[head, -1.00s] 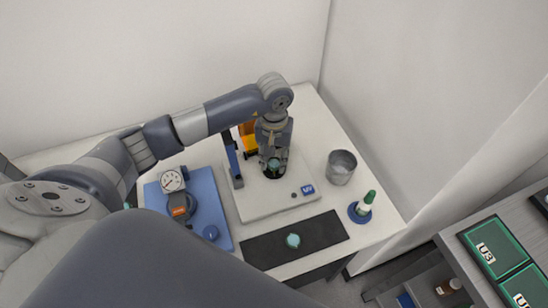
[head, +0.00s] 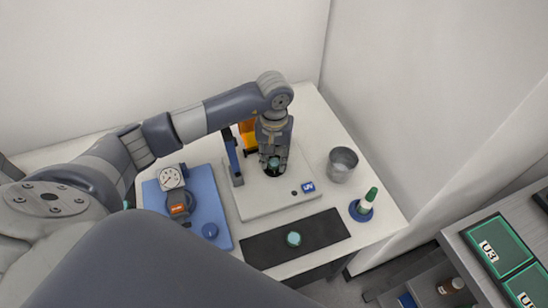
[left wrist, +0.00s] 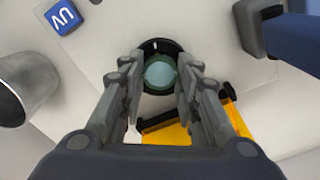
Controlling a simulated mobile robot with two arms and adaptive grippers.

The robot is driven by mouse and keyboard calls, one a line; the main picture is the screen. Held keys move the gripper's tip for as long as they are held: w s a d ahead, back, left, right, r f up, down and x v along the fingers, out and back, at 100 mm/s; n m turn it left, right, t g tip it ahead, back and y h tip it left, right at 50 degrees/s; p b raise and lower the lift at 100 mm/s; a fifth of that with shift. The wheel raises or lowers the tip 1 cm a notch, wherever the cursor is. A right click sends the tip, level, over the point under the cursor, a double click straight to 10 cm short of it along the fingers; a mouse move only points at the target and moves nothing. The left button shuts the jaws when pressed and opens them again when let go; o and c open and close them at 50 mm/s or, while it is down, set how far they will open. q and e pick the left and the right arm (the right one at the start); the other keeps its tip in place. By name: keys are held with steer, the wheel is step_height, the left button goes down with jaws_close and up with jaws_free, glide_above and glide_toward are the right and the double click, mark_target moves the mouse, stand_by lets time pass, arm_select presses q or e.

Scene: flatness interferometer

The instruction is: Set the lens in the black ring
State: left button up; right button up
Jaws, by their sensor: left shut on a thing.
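The lens (left wrist: 160,74) is a pale teal disc between my left fingertips in the left wrist view. In the head view the lens (head: 274,162) shows small at the tip of my left gripper (head: 272,165). The gripper is shut on it and points down. The black ring (left wrist: 151,47) is on the white instrument base, under and around the lens in the left wrist view; I cannot tell whether the lens touches it. In the head view the ring (head: 275,172) is partly hidden by the fingers. My right gripper is not in view.
The white base (head: 262,206) has a blue post (head: 232,157) and an orange shield (head: 247,134) near the gripper. A blue gauge stand (head: 207,203) stands left, a metal cup (head: 341,165) and a green-capped bottle (head: 368,200) right. A teal disc (head: 293,239) lies on the black mat (head: 328,229) in front.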

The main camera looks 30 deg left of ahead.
arm_select(q)
steer(key=shift+s+d+f, duration=0.1)
steer(key=shift+s+f, duration=0.3)
steer(key=shift+f, duration=0.2)
steer(key=o, duration=1.1)
steer(key=shift+w+f, duration=0.15)
steer(key=shift+w, duration=0.1)
step_height(320, 180, up, 13)
steer(key=shift+w+f, duration=0.15)
steer(key=shift+f, duration=0.05)
steer(key=shift+f, duration=0.1)
